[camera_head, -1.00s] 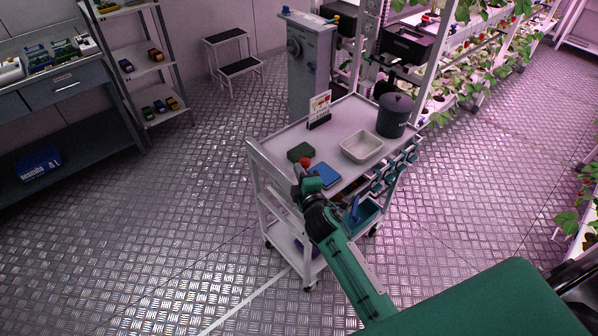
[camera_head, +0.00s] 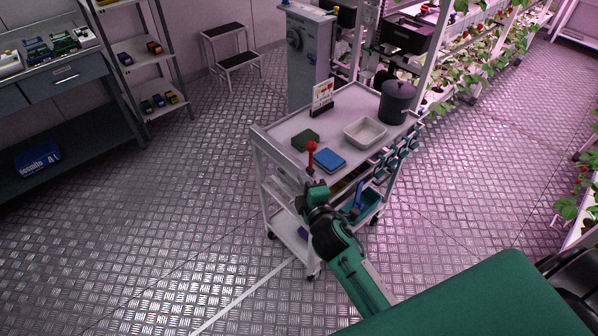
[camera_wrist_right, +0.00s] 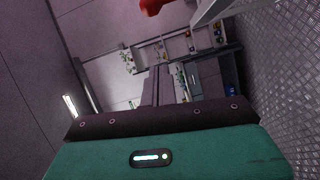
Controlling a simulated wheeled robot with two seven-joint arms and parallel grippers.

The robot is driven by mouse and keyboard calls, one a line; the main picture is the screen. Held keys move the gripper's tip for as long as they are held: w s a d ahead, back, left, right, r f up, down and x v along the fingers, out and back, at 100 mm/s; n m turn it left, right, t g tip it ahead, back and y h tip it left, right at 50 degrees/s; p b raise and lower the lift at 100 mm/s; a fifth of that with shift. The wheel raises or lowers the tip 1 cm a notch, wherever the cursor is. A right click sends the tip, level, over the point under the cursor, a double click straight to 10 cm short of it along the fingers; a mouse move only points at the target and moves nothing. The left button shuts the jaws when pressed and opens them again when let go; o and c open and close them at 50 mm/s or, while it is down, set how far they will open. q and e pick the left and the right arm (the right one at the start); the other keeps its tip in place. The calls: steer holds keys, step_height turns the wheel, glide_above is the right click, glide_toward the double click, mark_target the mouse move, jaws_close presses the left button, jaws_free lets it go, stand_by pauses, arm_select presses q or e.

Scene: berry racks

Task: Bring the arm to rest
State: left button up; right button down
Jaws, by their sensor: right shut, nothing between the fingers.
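My right arm reaches up from the bottom right of the head view. Its right gripper (camera_head: 315,188) is at the near left side of a white cart (camera_head: 282,156). It is small and dark there, and it is shut and empty. A red ball (camera_head: 311,146) on a short red stem shows just above it, at the cart's near edge. A red rounded thing (camera_wrist_right: 152,5) shows at the top of the right wrist view, where the teal and black wrist housing fills the bottom. My left gripper is not in view.
The cart top holds a green pad (camera_head: 305,140), a blue pad (camera_head: 330,160), a white tray (camera_head: 351,137), a dark lidded bin (camera_head: 395,103) and a sign (camera_head: 322,96). Shelves stand left, a step stool (camera_head: 231,50) behind, plant racks right.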

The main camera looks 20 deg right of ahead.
steer(key=s+f+m+g, duration=0.25)
steer(key=s+f, duration=0.25)
steer(key=f, duration=0.8)
steer(key=s+f+m+g+y, duration=0.1)
steer(key=s+f+g, duration=0.3)
steer(key=f, duration=0.8)
steer(key=s+f+m+g, duration=0.2)
steer(key=s+f, duration=0.4)
steer(key=f, duration=0.7)
steer(key=s+d+f+m+g, duration=0.1)
steer(key=s+f+m+g, duration=0.1)
steer(key=s+f, duration=0.4)
steer(key=s+d+f+m+g, duration=0.2)
steer(key=s+f, duration=0.5)
steer(key=s, duration=0.9)
steer(key=s+d+f+m+g, duration=0.1)
steer(key=s+f+m+g, duration=0.3)
steer(key=s+f, duration=0.3)
steer(key=s, duration=0.5)
steer(key=shift+d+f, duration=0.25)
steer(key=shift+d, duration=0.05)
